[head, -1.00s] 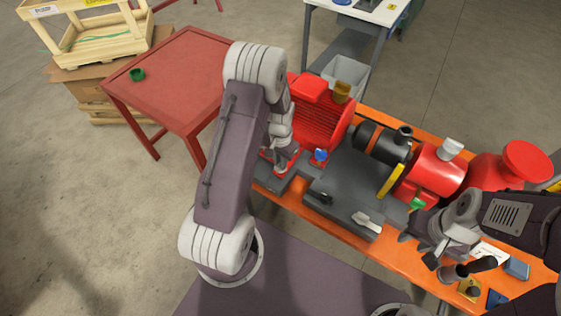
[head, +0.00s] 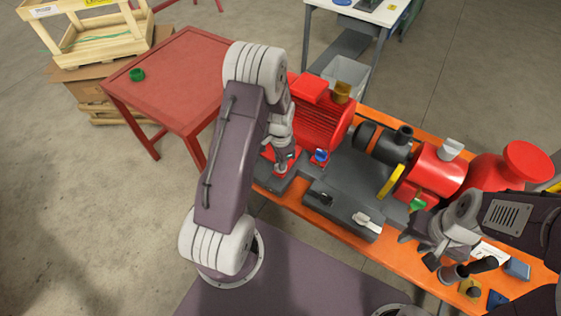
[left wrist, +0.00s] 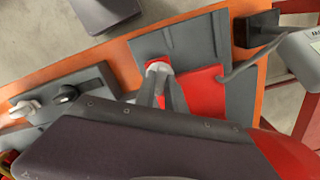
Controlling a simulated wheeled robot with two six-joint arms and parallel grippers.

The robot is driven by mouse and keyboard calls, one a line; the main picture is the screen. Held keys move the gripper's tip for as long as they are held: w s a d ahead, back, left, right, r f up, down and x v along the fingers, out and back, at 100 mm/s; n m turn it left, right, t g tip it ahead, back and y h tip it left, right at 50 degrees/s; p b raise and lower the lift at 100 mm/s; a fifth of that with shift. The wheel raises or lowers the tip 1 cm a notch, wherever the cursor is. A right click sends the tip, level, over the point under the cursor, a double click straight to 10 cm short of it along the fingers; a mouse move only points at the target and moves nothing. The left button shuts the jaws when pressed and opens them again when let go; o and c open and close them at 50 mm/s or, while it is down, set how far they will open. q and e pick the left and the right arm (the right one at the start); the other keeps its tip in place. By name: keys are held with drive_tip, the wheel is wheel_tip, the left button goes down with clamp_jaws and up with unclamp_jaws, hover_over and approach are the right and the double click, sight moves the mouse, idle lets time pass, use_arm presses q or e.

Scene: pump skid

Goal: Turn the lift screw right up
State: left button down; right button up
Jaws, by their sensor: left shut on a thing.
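My left gripper (head: 281,166) reaches down at the left end of the skid, beside the red motor (head: 322,122). In the left wrist view its fingers (left wrist: 160,72) are shut on the small pale head of the lift screw (left wrist: 157,66), at a red foot plate (left wrist: 190,88) on the grey base. The fingers hide most of the screw, so its height cannot be told. My right gripper (head: 428,240) hangs over the right part of the orange bench; whether its fingers are apart is unclear.
A blue item (head: 320,156) sits close right of my left gripper. A grey block (head: 343,208) with a dark knob and a pale lever stands in front. A red table (head: 175,75) is at left. Small loose parts lie near my right gripper.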

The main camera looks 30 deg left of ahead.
use_arm(q)
drive_tip(key=shift+w, duration=0.1)
drive_tip(key=c, duration=1.4)
unclamp_jaws()
wheel_tip(320, 180, up, 9)
drive_tip(key=b, duration=0.1)
drive_tip(key=shift+d+b, duration=0.1)
drive_tip(key=shift+b, duration=0.25)
